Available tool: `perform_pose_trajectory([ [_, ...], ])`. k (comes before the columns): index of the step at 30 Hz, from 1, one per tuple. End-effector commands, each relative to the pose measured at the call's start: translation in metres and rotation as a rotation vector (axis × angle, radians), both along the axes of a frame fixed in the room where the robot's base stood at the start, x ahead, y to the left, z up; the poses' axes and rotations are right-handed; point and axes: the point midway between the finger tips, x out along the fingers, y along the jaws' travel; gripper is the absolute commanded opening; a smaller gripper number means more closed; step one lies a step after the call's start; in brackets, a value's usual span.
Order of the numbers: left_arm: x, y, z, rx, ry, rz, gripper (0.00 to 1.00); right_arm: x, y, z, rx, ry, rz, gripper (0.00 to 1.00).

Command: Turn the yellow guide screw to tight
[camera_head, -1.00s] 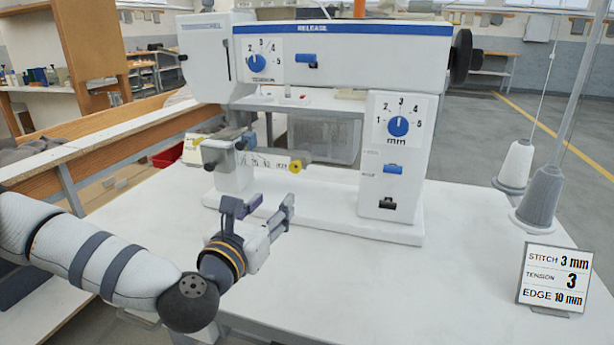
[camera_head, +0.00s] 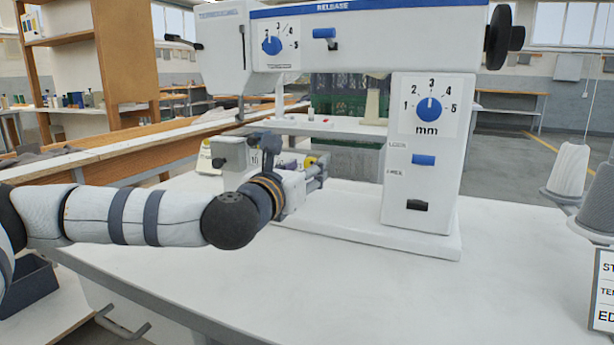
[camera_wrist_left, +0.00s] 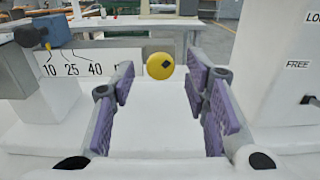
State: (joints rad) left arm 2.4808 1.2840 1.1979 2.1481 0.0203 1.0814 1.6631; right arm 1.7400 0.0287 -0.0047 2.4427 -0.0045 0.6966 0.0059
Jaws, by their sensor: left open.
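The yellow guide screw (camera_wrist_left: 160,66) is a round knob with a small dark mark. It shows between and beyond the purple-padded fingers of my left gripper (camera_wrist_left: 160,84) in the left wrist view, with a gap on both sides. In the head view the screw (camera_head: 310,161) is a small yellow spot close to the left gripper (camera_head: 296,168), partly hidden. The left gripper is open and holds nothing. A white scale plate (camera_wrist_left: 85,68) with numbers such as 10, 25 and 40 lies left of the screw. My right gripper is not in view.
The white machine's column (camera_head: 420,160) with a blue mm dial (camera_head: 428,108) stands right of the gripper. A grey block (camera_wrist_left: 12,72) and a blue part (camera_wrist_left: 54,30) stand at left. The table (camera_head: 330,285) in front is clear. Thread cones (camera_head: 568,175) stand at right.

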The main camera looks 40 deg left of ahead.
Motion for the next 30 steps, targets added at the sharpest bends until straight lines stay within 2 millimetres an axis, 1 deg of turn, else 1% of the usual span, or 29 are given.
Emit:
perform_pose_trajectory([
  [3,0.0065,0.0009,-0.0004,0.000,0.000,-0.002,0.42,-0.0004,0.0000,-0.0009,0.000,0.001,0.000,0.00],
  [9,0.0069,0.0013,0.0000,0.000,0.000,-0.001,0.42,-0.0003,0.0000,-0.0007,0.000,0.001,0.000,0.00],
  [10,0.0069,0.0013,0.0000,0.000,0.000,-0.001,0.40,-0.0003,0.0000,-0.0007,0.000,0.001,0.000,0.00],
  [11,0.0068,0.0013,0.0000,0.000,0.000,-0.001,0.33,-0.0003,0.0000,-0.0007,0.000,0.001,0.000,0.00],
  [12,0.0068,0.0013,-0.0001,0.000,0.000,-0.001,0.24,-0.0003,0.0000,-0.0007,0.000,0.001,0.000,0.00],
  [14,0.0067,0.0013,-0.0001,0.000,0.000,-0.001,0.10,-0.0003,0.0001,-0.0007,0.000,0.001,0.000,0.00],
  [15,0.0067,0.0013,-0.0001,0.000,0.000,-0.001,0.01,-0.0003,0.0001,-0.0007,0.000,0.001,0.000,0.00],
  [16,0.0067,0.0013,-0.0002,0.000,0.000,-0.001,0.00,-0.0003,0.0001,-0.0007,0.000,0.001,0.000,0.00],
  [23,0.0066,0.0013,0.0001,0.009,0.002,-0.001,0.00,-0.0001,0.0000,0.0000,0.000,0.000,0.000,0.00],
  [30,0.0064,0.0013,0.0019,0.096,0.022,-0.001,0.00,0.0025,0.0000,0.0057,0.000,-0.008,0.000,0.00],
])
